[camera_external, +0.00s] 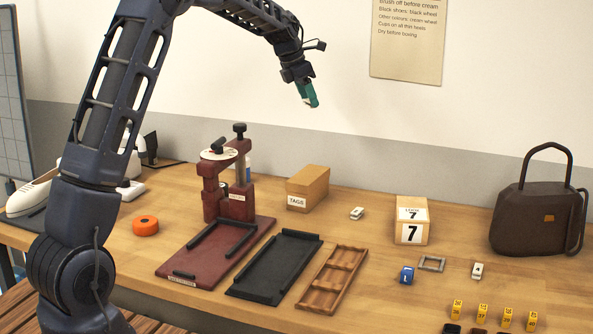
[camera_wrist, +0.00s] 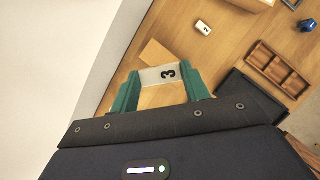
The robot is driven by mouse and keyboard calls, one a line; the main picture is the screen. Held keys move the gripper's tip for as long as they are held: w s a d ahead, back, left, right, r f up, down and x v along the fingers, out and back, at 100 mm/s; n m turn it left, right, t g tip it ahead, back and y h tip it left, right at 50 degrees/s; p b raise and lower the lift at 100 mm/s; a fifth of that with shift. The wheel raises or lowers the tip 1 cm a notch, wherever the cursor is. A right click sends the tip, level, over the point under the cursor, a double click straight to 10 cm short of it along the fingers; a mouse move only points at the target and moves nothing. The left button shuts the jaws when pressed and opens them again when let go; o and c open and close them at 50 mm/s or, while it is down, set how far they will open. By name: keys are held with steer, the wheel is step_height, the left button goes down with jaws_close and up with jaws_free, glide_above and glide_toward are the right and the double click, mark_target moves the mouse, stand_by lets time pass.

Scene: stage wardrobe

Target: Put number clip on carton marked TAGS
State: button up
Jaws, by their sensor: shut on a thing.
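My gripper (camera_external: 308,94), with teal fingers, is raised high above the back of the bench. In the wrist view the gripper (camera_wrist: 161,88) is shut on a white number clip (camera_wrist: 153,76) marked 3, held crosswise between the fingertips. The clip is too small to make out in the external view. The brown carton marked TAGS (camera_external: 311,184) stands closed on the bench, well below my gripper. In the wrist view a tan box-like shape (camera_wrist: 156,51) shows behind the clip, partly hidden by it; it looks like the carton.
A white clip (camera_external: 357,213) lies right of the carton. A dark red press (camera_external: 229,185) stands left of it. A black tray (camera_external: 275,265) and wooden tray (camera_external: 333,280) lie in front. A number block (camera_external: 412,220) and dark handbag (camera_external: 535,218) are at right.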

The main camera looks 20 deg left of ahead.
mark_target(311, 173)
step_height(311, 173, down, 20)
steer(key=shift+a+r, duration=0.1)
stand_by(0.5)
steer(key=o, duration=0.9)
steer(key=shift+f, duration=0.2)
steer(key=shift+o, duration=0.2)
